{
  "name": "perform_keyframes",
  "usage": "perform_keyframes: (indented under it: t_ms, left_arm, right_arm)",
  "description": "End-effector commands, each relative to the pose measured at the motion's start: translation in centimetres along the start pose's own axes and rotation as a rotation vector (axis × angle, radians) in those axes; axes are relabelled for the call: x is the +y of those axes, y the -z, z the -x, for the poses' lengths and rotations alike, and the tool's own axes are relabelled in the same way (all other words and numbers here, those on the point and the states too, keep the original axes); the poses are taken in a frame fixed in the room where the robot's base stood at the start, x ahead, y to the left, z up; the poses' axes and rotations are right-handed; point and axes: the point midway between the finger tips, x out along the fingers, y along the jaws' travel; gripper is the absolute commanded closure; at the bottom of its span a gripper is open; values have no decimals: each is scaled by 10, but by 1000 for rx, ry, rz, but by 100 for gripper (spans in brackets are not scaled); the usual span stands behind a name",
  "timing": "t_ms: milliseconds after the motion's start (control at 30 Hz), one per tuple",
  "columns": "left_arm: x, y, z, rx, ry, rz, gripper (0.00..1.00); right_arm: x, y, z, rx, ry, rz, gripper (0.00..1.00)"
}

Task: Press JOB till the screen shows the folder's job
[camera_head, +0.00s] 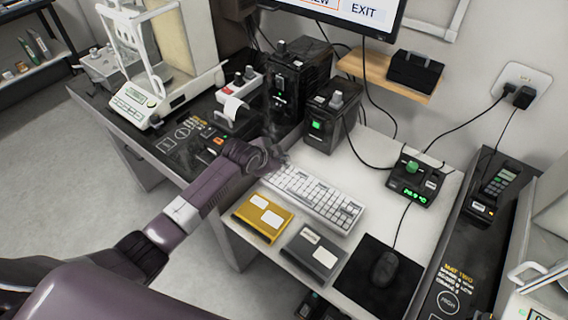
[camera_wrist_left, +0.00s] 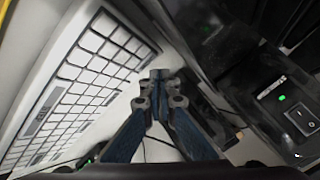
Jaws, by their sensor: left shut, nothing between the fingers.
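My left gripper (camera_head: 276,158) is above the far-left end of the white keyboard (camera_head: 314,196), beside the black boxes. In the left wrist view its blue fingers (camera_wrist_left: 160,78) are shut with nothing between them. The keyboard (camera_wrist_left: 75,85) fills the left of that view. The screen (camera_head: 345,12) is cut off by the top edge; only part of its lower area shows, with EXIT readable. A yellow folder (camera_head: 251,222) and a grey folder (camera_head: 300,252) lie in front of the keyboard; their labels are too small to read. I cannot make out a JOB marking. My right gripper is not in view.
Black boxes (camera_head: 332,136) with knobs stand close behind my left gripper. A small device (camera_head: 425,187) with a green display stands right of the keyboard. A mouse (camera_head: 385,268) lies on a black mat. A balance (camera_head: 138,100) stands on the left table. Cables hang at the back.

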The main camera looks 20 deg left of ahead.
Motion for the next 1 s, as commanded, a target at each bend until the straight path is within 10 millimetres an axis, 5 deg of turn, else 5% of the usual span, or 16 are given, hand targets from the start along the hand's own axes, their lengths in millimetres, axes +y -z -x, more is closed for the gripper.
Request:
perform_keyframes:
  t_ms: [1000]
  left_arm:
    - [4,-4,-6,0,0,0,100]
  right_arm:
    - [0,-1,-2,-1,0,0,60]
